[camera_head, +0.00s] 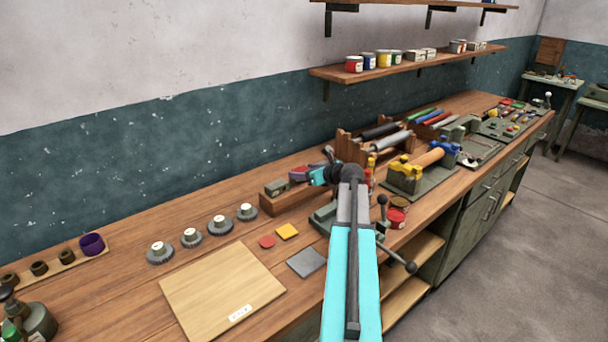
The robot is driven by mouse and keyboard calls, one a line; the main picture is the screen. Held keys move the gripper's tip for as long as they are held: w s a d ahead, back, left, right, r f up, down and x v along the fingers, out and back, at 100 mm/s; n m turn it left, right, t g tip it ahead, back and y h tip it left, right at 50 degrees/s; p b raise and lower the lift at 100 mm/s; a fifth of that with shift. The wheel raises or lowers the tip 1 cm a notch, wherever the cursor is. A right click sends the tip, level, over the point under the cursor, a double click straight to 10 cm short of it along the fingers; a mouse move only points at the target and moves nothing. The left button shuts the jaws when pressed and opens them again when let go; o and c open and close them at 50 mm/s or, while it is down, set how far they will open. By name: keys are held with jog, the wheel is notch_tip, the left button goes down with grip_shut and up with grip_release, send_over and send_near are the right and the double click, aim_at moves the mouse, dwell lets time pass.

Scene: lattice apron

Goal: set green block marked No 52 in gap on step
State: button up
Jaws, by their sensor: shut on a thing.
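A low wooden step (272,207) stands on the bench near the middle of the view. A small grey-green block (277,187) is at the left end of the step; its marking is too small to read. My gripper (291,184) comes in from the right over the step and is shut, its tips at this block. The teal wrist and dark joint behind it cover the right part of the step. The gap cannot be made out. I cannot tell whether the block touches the step.
Behind stands a wooden rack (350,148) with rolls. To the right are a red can (397,217) and a machine with yellow and blue parts (408,172). Gear-like pieces (220,225) and a pale board (222,290) lie left.

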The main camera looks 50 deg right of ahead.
jog(key=shift+f, duration=0.55)
jog(key=shift+f, duration=0.15)
jog(key=o, duration=1.7)
jog(key=shift+s, duration=0.1)
jog(key=b+v, duration=0.2)
jog(key=v, duration=1)
